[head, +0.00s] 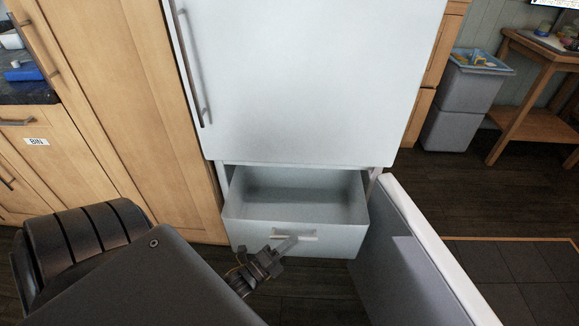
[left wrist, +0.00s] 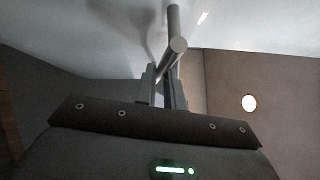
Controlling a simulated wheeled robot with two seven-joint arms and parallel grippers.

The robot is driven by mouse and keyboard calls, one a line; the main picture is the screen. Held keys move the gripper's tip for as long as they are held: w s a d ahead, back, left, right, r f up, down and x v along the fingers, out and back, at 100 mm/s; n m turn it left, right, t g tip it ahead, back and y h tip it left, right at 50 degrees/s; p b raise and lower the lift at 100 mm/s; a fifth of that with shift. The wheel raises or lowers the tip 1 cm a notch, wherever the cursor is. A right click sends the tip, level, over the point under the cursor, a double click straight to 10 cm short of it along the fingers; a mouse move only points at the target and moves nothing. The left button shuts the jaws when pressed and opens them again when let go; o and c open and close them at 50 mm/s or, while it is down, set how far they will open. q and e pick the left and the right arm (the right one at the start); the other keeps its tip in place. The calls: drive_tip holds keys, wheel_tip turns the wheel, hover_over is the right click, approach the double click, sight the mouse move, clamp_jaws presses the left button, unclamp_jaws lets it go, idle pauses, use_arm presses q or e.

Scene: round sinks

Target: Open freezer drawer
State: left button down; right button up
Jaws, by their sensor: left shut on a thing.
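The freezer drawer (head: 297,197) is pulled out below the fridge's upper door and looks empty inside. Its front carries a short bar handle (head: 294,235). My left gripper (head: 281,248) is at this handle, shut on it. In the left wrist view the fingers (left wrist: 163,88) close around the round bar of the handle (left wrist: 174,45). The lower freezer door (head: 420,250) stands swung open to the right of the drawer. My right gripper is not in view.
The white upper fridge door (head: 310,75) is shut, with a long vertical handle (head: 190,65). Wooden cupboards (head: 120,110) stand to the left. A grey bin (head: 463,100) and a wooden table (head: 540,90) are at the right. Dark floor lies between.

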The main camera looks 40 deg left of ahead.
use_arm(q)
drive_tip(key=c, duration=1.5)
unclamp_jaws()
drive_tip(key=s, duration=0.3)
drive_tip(key=s+a+f, duration=0.1)
drive_tip(key=s, duration=0.6)
drive_tip(key=shift+s+a+f, duration=0.25)
drive_tip(key=shift+s+a, duration=0.05)
